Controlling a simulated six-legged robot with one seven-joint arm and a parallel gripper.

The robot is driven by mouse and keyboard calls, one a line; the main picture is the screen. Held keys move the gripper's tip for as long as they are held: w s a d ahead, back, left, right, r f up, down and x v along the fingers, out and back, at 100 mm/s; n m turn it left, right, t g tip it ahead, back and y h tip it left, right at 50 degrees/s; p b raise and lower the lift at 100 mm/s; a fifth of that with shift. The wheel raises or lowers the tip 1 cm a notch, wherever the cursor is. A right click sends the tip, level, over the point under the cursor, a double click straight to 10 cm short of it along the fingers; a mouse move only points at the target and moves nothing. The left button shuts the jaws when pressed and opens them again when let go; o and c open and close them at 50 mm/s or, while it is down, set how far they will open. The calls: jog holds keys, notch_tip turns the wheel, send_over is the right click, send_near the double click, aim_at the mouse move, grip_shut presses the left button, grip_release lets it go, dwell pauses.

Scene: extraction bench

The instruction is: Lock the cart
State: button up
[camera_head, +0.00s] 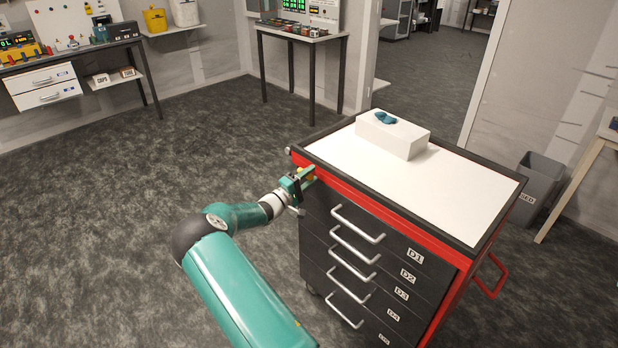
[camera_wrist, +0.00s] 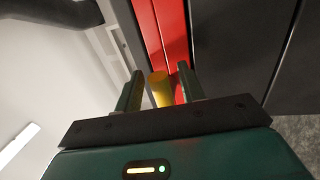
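The cart (camera_head: 462,265) is black with a red band along its top edge and a white top. It has several drawers with silver handles, labelled D1 downward, and all look closed. My gripper (camera_head: 304,177) is at the front left corner of the cart, just under the top edge. In the wrist view my gripper (camera_wrist: 163,88) is open, its two fingers on either side of a yellow cylinder (camera_wrist: 159,88) with gaps beside it. The cylinder stands out in front of the red band. A small round red part (camera_wrist: 180,94) shows beside the right finger. Whether it is a key or lock knob is unclear.
A white box (camera_head: 400,138) with blue-green items on it rests on the cart top. A red side handle (camera_head: 495,280) sticks out at the right. A grey bin (camera_head: 538,185) stands behind the cart. Benches line the back wall. The carpet left of the cart is clear.

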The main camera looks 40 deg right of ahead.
jog(key=a+f, duration=0.2)
jog(key=a, duration=1.1)
jog(key=shift+s+a+f, duration=0.2)
jog(key=shift+a+f, duration=0.05)
jog(key=shift+f, duration=0.1)
jog(key=shift+r, duration=0.1)
jog(key=s+a+r+t+y, duration=0.2)
jog(key=s+a+r+y, duration=0.8)
jog(key=s+a, duration=0.5)
jog(key=s+a+r+t+y, duration=0.3)
jog(key=s+a+r+y, duration=0.7)
jog(key=s+a+r, duration=0.4)
jog(key=shift+s+a, duration=0.4)
jog(key=shift+s, duration=0.85)
